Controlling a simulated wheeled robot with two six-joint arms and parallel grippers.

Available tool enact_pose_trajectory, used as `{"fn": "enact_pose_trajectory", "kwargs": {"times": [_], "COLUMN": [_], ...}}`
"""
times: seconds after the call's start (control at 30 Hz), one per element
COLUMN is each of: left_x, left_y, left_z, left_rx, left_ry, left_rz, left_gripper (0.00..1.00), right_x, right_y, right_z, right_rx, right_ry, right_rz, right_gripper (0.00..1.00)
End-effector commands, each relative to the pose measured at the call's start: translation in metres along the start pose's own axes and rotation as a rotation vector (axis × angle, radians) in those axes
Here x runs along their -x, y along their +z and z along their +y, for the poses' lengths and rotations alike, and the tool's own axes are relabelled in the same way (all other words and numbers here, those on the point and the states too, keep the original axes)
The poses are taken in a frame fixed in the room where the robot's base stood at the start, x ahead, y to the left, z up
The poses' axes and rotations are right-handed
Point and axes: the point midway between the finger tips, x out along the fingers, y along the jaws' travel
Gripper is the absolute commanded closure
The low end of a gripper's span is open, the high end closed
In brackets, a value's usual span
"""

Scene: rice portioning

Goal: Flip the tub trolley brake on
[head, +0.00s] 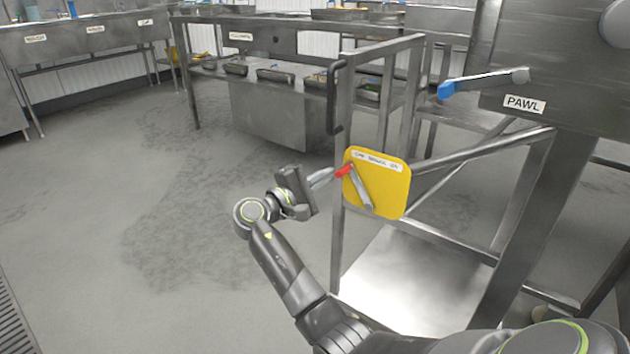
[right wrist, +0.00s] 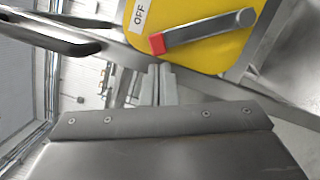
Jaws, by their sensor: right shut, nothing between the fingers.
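The brake plate (head: 394,190) is a yellow panel on the steel frame of the tub trolley (head: 345,115); its label has OFF at the left and ON at the right. The brake lever (head: 361,190) is a grey bar with a red tip (head: 345,171). The tip points up and left, towards the OFF side. My right gripper (head: 328,176) is shut and empty, just left of the red tip. In the right wrist view, its fingertips (right wrist: 160,72) are close below the red tip (right wrist: 157,43); I cannot tell whether they touch. My left gripper is not in view.
A dark vertical handle (head: 335,97) stands on the frame above the plate. A blue-tipped lever (head: 485,82) sits over a PAWL label (head: 524,104) at the upper right. A steel bench with trays (head: 275,75) stands behind. The floor at left is clear.

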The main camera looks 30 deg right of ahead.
Motion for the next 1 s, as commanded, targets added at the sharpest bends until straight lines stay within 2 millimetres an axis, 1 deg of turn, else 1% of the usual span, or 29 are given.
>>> {"fn": "enact_pose_trajectory", "kwargs": {"times": [0.2,0.57,0.73,1.0], "left_x": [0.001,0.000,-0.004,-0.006], "left_y": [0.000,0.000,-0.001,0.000], "left_z": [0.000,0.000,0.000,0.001], "left_rx": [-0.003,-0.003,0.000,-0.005], "left_ry": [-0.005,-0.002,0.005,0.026], "left_rz": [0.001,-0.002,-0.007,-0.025], "left_gripper": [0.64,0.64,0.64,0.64], "right_x": [-0.001,-0.001,-0.002,-0.003], "right_y": [0.005,0.006,0.010,0.014], "right_z": [0.000,0.001,0.003,0.004], "right_rx": [0.001,-0.003,-0.036,-0.075], "right_ry": [0.000,-0.001,-0.010,-0.020], "right_rz": [0.000,0.000,0.000,-0.001], "right_gripper": [1.00,1.00,1.00,1.00]}}
